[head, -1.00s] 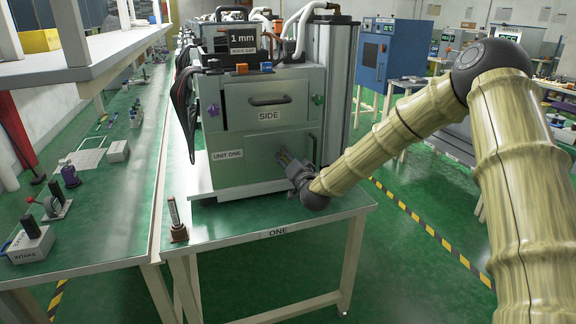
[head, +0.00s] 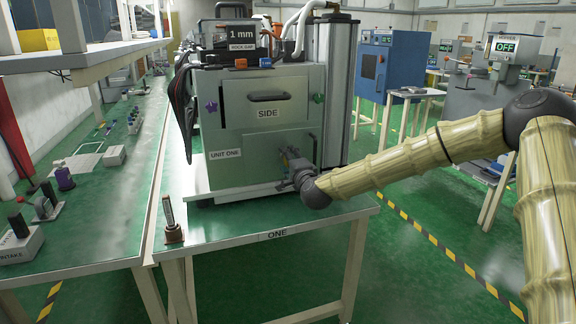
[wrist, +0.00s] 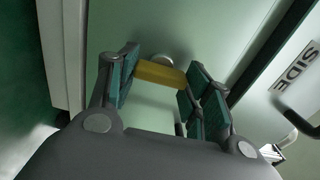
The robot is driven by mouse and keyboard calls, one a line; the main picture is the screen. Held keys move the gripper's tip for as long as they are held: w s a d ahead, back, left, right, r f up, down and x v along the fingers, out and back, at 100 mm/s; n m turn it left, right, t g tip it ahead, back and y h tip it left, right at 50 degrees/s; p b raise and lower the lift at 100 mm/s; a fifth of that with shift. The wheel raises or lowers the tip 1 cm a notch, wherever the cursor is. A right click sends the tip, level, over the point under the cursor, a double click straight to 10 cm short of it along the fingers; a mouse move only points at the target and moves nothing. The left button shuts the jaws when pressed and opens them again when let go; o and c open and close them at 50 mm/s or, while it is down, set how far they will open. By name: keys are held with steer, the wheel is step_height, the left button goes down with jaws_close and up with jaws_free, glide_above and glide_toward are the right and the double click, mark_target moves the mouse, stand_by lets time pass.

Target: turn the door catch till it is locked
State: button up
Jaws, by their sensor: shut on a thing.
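The door catch shows in the wrist view as a yellow bar (wrist: 160,75) in front of a round metal boss on the pale green panel. It lies nearly level in that view, tilted slightly down to the right. My gripper (wrist: 162,68) has its two green-padded fingers on either end of the bar and is shut on it. In the head view my gripper (head: 288,163) is at the lower right of the front of the cabinet (head: 235,130), below the SIDE label. There the fingers and wrist mostly hide the catch.
The cabinet stands on a green-topped table (head: 230,228) marked ONE. A small upright gauge on a base (head: 172,222) stands at its front left corner. A dark handle (head: 268,96) sits above the SIDE label. A tall metal column (head: 340,90) rises behind the catch side.

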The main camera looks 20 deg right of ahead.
steer(key=shift+d+m, duration=0.1)
steer(key=shift+m, duration=0.2)
stand_by(0.4)
steer(key=o, duration=1)
steer(key=s, duration=1.2)
steer(key=shift+d, duration=0.15)
steer(key=shift+f, duration=0.15)
